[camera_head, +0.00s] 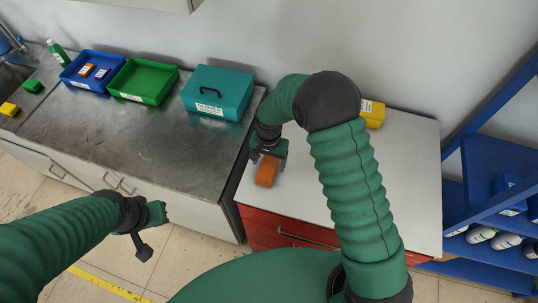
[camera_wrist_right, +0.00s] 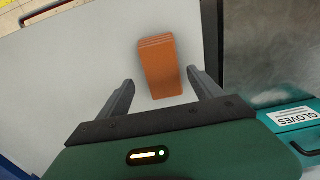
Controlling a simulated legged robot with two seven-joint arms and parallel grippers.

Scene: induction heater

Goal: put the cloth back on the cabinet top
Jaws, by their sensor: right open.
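The orange folded cloth (camera_head: 267,172) lies on the white top of the red cabinet (camera_head: 330,190), near its left edge. In the right wrist view the cloth (camera_wrist_right: 160,65) appears flat, with folded layers at its far end. My right gripper (camera_head: 268,153) is open just above the cabinet top. In the wrist view its two fingers (camera_wrist_right: 162,84) stand either side of the cloth's near end, with a gap on each side. My left gripper (camera_head: 148,232) hangs in front of the counter, away from the cloth; its jaws are too small to read.
A steel counter (camera_head: 150,130) adjoins on the left, carrying a teal gloves box (camera_head: 225,88), a green tray (camera_head: 140,88) and a blue tray (camera_head: 75,80). A yellow box (camera_head: 374,112) stands at the cabinet's back. A blue shelf rack (camera_head: 490,215) is at right.

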